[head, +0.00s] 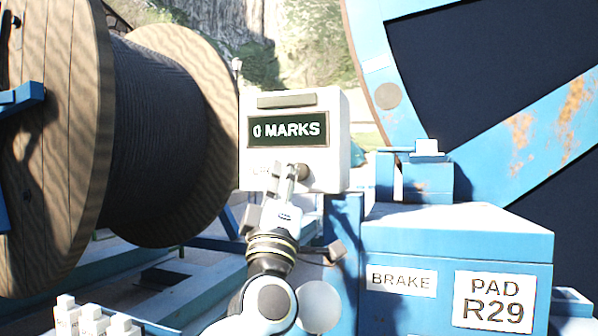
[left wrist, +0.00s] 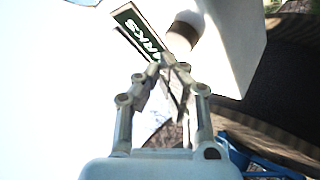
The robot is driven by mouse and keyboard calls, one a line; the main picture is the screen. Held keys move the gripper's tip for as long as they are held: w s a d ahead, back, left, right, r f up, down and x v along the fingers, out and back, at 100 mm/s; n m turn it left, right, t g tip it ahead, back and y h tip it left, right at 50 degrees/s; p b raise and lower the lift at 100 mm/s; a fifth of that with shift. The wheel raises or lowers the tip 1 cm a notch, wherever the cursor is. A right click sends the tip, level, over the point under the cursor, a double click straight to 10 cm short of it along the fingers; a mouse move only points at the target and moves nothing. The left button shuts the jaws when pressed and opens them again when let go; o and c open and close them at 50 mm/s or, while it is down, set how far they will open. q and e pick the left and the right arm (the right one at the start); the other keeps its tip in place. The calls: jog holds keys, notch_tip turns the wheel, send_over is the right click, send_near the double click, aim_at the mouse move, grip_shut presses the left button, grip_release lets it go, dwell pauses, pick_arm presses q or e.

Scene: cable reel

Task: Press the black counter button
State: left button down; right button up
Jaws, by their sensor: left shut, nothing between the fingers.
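The counter (head: 335,110) is a pale box on a blue stand, with a dark display reading "0 MARKS". Its round counter button (head: 303,171) sticks out below the display and looks dark brownish-grey in the sunlight. My left gripper (head: 291,167) is shut and empty, its fingertips in front of the counter's lower face and overlapping the button's left side. In the left wrist view the button (left wrist: 184,38) is just beyond the closed fingertips (left wrist: 167,62), beside the display (left wrist: 138,30). I cannot tell whether they touch. My right gripper is not in view.
A large wooden cable reel (head: 75,130) wound with dark cable stands at left. A blue cabinet (head: 455,240) labelled "BRAKE" and "PAD R29" is at right. A big blue wheel frame (head: 385,60) rises behind it. Several pale blocks (head: 92,318) are at lower left.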

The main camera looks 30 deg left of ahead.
pick_arm(q)
jog(key=shift+s+d+p, duration=0.1)
jog(key=shift+s+d, duration=0.1)
jog(key=shift+s, duration=0.65)
jog(key=shift+s+d+p, duration=0.15)
jog(key=shift+s, duration=0.65)
jog(key=shift+s+d+p, duration=0.1)
jog(key=shift+s+d, duration=0.1)
jog(key=shift+s, duration=0.65)
